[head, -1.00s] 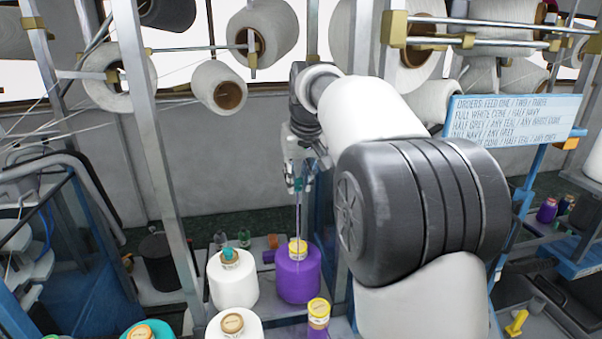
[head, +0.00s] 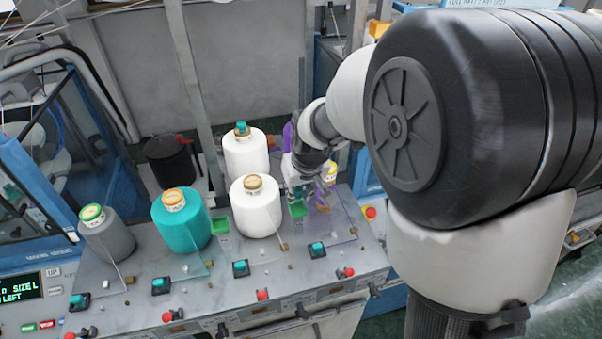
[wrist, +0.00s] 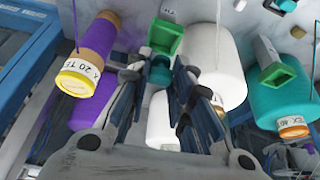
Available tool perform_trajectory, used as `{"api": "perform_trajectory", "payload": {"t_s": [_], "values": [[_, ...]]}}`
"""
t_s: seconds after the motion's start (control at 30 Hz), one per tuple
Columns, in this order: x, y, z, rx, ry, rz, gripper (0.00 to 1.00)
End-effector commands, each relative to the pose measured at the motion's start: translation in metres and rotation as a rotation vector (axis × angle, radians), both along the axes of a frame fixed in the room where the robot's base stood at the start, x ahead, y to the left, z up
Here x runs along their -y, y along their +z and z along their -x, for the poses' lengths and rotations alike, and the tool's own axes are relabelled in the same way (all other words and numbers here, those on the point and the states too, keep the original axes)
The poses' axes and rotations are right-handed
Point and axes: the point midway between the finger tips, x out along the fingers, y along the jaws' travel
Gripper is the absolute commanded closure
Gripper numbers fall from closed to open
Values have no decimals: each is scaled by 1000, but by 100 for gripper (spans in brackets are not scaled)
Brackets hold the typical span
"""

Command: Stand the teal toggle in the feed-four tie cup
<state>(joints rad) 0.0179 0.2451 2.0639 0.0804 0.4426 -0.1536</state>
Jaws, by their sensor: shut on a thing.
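My gripper (wrist: 158,68) is shut on a small teal piece (wrist: 160,74), which looks like the teal toggle, between its fingertips in the wrist view. A green cup (wrist: 165,36) lies just beyond the fingertips there; I cannot tell whether the toggle touches it. The held piece is not clear in the head view. I cannot read which feed the cup belongs to.
A white cone (head: 256,206) stands left of the gripper, with a teal cone (head: 182,219) and grey cone (head: 106,235) further left. A purple cone (wrist: 96,45) is close beside the gripper. Another green cup (head: 221,225) sits between the teal and white cones.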

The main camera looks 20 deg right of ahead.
Motion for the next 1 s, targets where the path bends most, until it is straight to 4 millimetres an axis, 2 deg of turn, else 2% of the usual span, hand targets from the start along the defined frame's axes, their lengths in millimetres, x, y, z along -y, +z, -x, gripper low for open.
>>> {"api": "perform_trajectory", "payload": {"t_s": [0.7, 1.0], "values": [[0, -23, 0, -1, 0, 0, 86], [0, -25, 0, 0, 0, 0, 86]]}}
